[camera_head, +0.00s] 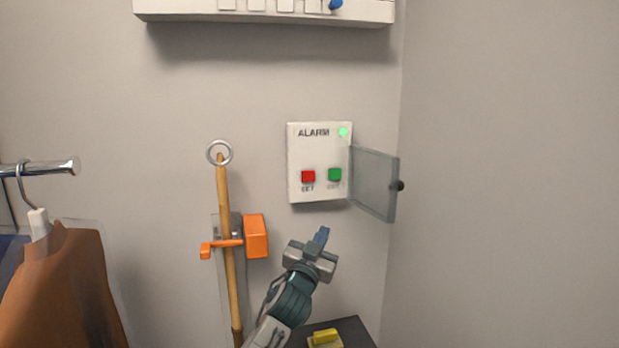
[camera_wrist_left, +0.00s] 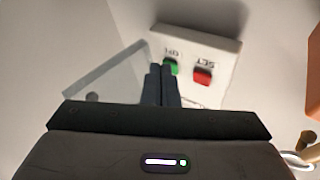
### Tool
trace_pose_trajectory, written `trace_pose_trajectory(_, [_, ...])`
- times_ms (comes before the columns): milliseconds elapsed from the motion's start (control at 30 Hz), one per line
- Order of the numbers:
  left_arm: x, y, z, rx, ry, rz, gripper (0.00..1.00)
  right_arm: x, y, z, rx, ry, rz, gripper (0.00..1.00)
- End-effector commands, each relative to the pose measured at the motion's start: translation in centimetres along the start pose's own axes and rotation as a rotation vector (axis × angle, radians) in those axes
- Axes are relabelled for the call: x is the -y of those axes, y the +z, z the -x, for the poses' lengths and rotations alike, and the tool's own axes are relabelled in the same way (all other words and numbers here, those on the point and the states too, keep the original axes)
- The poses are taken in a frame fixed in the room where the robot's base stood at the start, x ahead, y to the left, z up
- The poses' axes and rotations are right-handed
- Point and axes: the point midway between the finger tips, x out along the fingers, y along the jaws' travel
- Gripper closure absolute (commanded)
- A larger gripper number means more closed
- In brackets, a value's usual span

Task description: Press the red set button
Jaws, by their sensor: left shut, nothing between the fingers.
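The alarm panel (camera_head: 320,152) is a white box on the wall, marked ALARM, with a lit green light (camera_head: 344,132). The red set button (camera_head: 308,176) is at its lower left, and the green button (camera_head: 334,174) is to the right of it. The clear cover (camera_head: 374,184) stands swung open to the right. My left gripper (camera_head: 321,238) is shut and empty, below the panel in the head view. In the left wrist view the closed fingers (camera_wrist_left: 161,84) overlap the edge of the green button (camera_wrist_left: 171,67), with the red button (camera_wrist_left: 203,76) to their right. My right gripper is not in view.
A wooden pole (camera_head: 225,190) with a ring top stands left of the panel in an orange clip (camera_head: 256,236). A rail with a brown garment (camera_head: 62,285) is at far left. A white shelf (camera_head: 265,12) is above. A dark surface with a yellow object (camera_head: 325,337) is below.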

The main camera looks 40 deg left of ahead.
Motion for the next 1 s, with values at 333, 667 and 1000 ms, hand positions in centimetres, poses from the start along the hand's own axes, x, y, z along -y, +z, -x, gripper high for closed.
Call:
trace_pose_trajectory(333, [2.2, -9.7, -1.0, -0.196, -0.026, 0.008, 1.00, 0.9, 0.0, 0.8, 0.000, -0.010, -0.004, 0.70])
trace_pose_trajectory(667, [2.3, -10.3, -1.0, -0.209, -0.028, 0.008, 1.00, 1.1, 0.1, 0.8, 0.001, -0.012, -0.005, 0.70])
trace_pose_trajectory(1000, [3.2, -9.6, -2.3, -0.207, -0.029, 0.005, 1.00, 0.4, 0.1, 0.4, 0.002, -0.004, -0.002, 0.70])
